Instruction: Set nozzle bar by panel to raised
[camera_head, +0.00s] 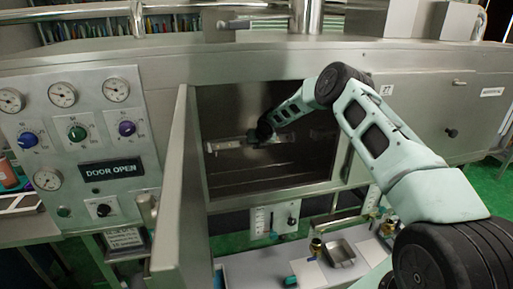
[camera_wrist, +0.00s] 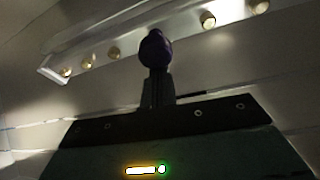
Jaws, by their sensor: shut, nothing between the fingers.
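The nozzle bar (camera_head: 228,145) is a pale metal bar across the inside of the open chamber. In the wrist view, the bar (camera_wrist: 130,35) is tilted and carries several round brass nozzles. My gripper (camera_head: 264,131) is inside the chamber, close to the bar; whether they touch is unclear. In the wrist view, my gripper (camera_wrist: 156,48) is shut and empty, its tips over the bar's lower edge. The control panel (camera_head: 75,120) at left has gauges, blue, green and purple knobs, a black knob at the bottom and a display reading "DOOR OPEN".
The chamber door (camera_head: 178,190) stands open between the panel and my arm. A small plate (camera_head: 262,221) with gauge and switch sits below the chamber. A metal tray (camera_head: 340,252) and brass fittings (camera_head: 316,246) are on the shelf below.

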